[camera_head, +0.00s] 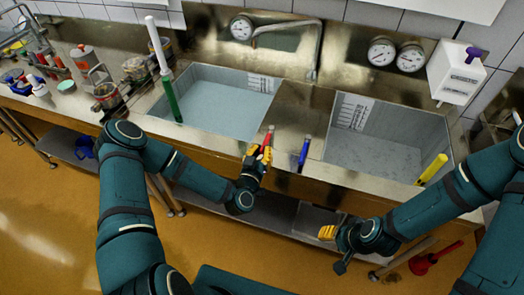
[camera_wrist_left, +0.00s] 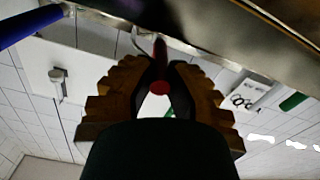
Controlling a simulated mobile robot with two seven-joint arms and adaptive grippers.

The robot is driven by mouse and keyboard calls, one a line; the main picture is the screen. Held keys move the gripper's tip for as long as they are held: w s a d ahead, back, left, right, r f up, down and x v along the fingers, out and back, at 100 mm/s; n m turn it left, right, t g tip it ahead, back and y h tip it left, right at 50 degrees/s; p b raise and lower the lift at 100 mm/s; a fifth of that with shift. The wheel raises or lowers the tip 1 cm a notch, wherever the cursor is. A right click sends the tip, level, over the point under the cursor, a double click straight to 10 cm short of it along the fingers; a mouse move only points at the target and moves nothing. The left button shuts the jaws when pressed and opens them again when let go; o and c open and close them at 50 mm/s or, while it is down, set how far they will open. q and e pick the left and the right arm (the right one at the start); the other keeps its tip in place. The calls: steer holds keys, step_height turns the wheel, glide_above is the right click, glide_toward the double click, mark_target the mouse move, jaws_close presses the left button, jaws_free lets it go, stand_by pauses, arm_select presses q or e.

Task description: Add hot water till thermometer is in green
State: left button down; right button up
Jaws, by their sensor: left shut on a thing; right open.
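My left gripper (camera_head: 262,153) is shut on the red lever (camera_head: 269,133) at the counter's front edge between the two basins. In the left wrist view the lever's round red end (camera_wrist_left: 160,87) sits between the yellow fingers. A blue lever (camera_head: 304,152) stands just to its right, untouched. The left basin (camera_head: 188,76) holds pale bluish water (camera_head: 225,108). A round dial (camera_head: 241,28) is on the panel behind it; its needle and colours are too small to read. The curved spout (camera_head: 290,25) reaches over that basin; no stream shows. My right gripper (camera_head: 328,233) is open and empty.
A green and white stick (camera_head: 165,75) leans in the left basin. The right basin (camera_head: 385,150) has a yellow handle (camera_head: 432,170) at its front edge. Two more dials (camera_head: 382,53) are behind it. Pots and jars crowd the left counter. A red plunger-like thing (camera_head: 425,262) is on the floor.

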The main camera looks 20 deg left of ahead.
arm_select(q)
steer(key=shift+a, duration=0.1)
steer(key=shift+a+f+m+h+b, duration=0.1)
steer(key=shift+a+m+h+b, duration=0.25)
steer(key=shift+h+b, duration=0.25)
steer(key=a+m+h+b, duration=0.1)
steer(key=h, duration=0.1)
steer(key=a+m+g+h+b, duration=0.1)
steer(key=b, duration=0.1)
steer(key=w+a+m+h+b, duration=0.1)
steer(key=m+h+b, duration=0.1)
steer(key=shift+a+f+g+h, duration=0.15)
steer(key=shift+g+h, duration=0.15)
steer(key=shift+w+a+m+g+h+b, duration=0.25)
steer(key=shift+a+m+g+h+b, duration=0.45)
steer(key=shift+h+b, duration=0.5)
steer(key=shift+d, duration=0.1)
steer(key=c, duration=0.9)
jaws_free()
steer(key=shift+w, duration=0.1)
steer(key=shift+r, duration=0.2)
